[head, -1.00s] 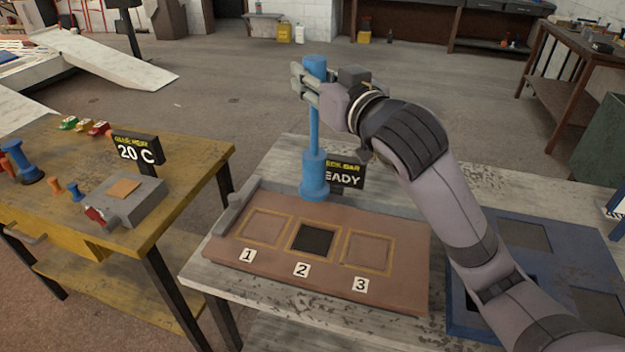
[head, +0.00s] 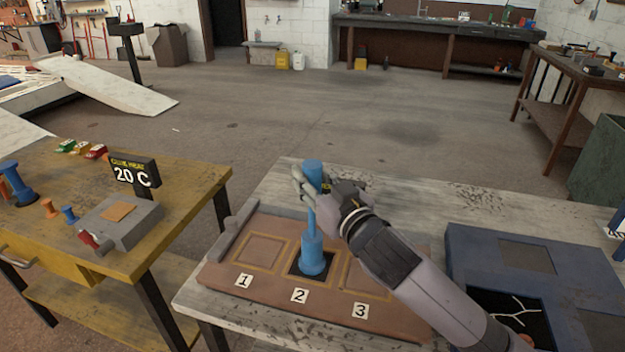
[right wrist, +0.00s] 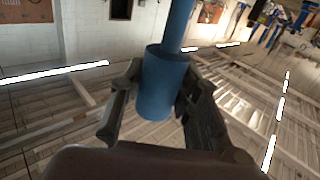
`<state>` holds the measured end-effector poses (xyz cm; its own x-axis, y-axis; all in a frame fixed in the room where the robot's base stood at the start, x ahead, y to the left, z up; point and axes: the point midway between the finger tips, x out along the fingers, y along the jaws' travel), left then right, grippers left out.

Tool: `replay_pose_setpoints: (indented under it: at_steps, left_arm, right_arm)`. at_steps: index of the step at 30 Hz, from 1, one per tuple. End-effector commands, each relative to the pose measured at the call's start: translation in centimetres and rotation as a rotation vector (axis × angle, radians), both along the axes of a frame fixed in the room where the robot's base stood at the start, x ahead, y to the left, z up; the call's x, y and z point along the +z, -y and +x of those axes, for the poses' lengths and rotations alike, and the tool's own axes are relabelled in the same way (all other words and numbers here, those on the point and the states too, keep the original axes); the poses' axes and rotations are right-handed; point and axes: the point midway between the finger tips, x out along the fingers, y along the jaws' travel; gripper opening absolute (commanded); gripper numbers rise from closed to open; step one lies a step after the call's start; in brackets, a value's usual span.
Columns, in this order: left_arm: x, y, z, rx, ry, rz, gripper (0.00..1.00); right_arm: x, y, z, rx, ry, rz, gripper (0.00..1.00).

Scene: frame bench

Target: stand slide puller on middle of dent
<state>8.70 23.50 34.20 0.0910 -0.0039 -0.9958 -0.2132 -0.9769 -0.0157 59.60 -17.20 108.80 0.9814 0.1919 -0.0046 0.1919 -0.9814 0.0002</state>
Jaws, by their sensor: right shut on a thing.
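The blue slide puller (head: 312,258) is upright, with a wide base, a thin rod and a thicker top. Its base is over the dark square 2 (head: 297,270), the middle of three framed squares on the brown panel (head: 225,275). The base looks to be at the panel's surface, but I cannot tell for sure whether it touches. My right gripper (head: 311,186) is shut on the puller's upper part. In the right wrist view the puller (right wrist: 163,85) runs between the two fingers (right wrist: 160,112). My left gripper is not in view.
Square 1 (head: 262,250) is clear; square 3 is partly behind my right arm. A blue panel (head: 475,245) with dark openings lies to the right on the bench. A yellow table (head: 190,185) at left holds a grey device (head: 118,222), a "20 C" sign (head: 134,175) and small blue and orange pieces.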

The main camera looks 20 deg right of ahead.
Motion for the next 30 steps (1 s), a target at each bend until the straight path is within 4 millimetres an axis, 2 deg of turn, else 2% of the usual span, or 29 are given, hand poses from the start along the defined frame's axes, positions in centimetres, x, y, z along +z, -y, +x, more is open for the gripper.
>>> replay_pose_setpoints:
  at_steps: [11, 12, 21, 30]
  left_arm:
    - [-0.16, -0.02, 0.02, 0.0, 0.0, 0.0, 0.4]
    - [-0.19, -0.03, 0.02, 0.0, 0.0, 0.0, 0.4]
    - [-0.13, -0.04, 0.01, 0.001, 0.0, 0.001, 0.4]
    - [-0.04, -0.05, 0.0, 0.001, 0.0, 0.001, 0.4]
  right_arm:
    - [-0.06, 0.01, -0.02, 0.0, 0.008, 0.002, 0.0]
    - [-0.4, 0.03, 0.01, -0.001, 0.001, 0.0, 0.3]
    - [-0.32, 0.02, 0.01, -0.001, 0.001, 0.0, 0.5]
    - [-0.16, 0.02, 0.01, 0.0, 0.002, -0.001, 0.5]
